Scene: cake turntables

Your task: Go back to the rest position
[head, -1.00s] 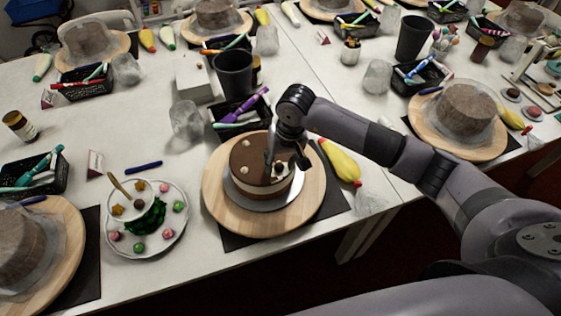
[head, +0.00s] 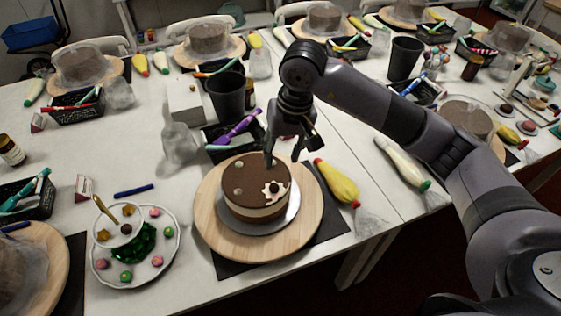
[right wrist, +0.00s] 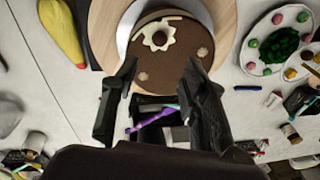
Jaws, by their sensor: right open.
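My right gripper (head: 287,150) is in the head view, above and behind the chocolate cake, raised clear of its top. In the right wrist view its two fingers (right wrist: 155,90) are apart with nothing held between them. The round brown and cream layered cake (head: 256,188) sits on a silver board on a wooden turntable (head: 212,228). A pale flower-shaped decoration (head: 271,189) lies on the cake top, with small light dots near it; the flower also shows in the right wrist view (right wrist: 158,38). My left gripper is not in view.
A plate (head: 105,270) of small decorations stands left of the turntable. A yellow piping bag (head: 337,182) lies right of it. Behind are a black basket (head: 215,150) of pens, a dark cup (head: 227,97) and a clear crumpled cup (head: 180,142). Other cake stations fill the tables.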

